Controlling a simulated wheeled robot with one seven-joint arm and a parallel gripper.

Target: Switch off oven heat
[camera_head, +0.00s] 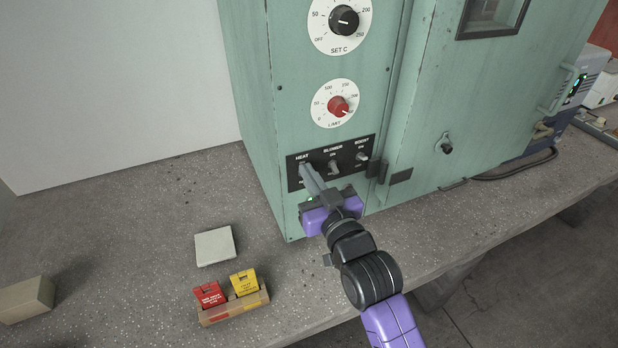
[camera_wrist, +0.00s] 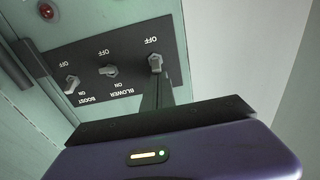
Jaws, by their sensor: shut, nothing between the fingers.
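The teal oven (camera_head: 295,60) stands on the bench with a black switch panel (camera_head: 348,152) low on its front. The panel carries HEAT, BLOWER and BOOST toggles. My gripper (camera_head: 304,170) is shut and empty, its fingertips at the HEAT toggle and covering it in the head view. In the wrist view, which is turned upside down, the HEAT toggle (camera_wrist: 155,63) shows just beyond my fingertips (camera_wrist: 157,80), below an OFF label. I cannot tell whether they touch or which way the lever is set. The BLOWER toggle (camera_wrist: 109,71) and BOOST toggle (camera_wrist: 72,84) are beside it.
A red LIMIT knob (camera_head: 338,106) and black SET C knob (camera_head: 344,20) are above the panel. A dark latch (camera_head: 377,168) sits right of it. A box of red and yellow packets (camera_head: 233,308) and a pale block (camera_head: 214,246) lie on the bench at left.

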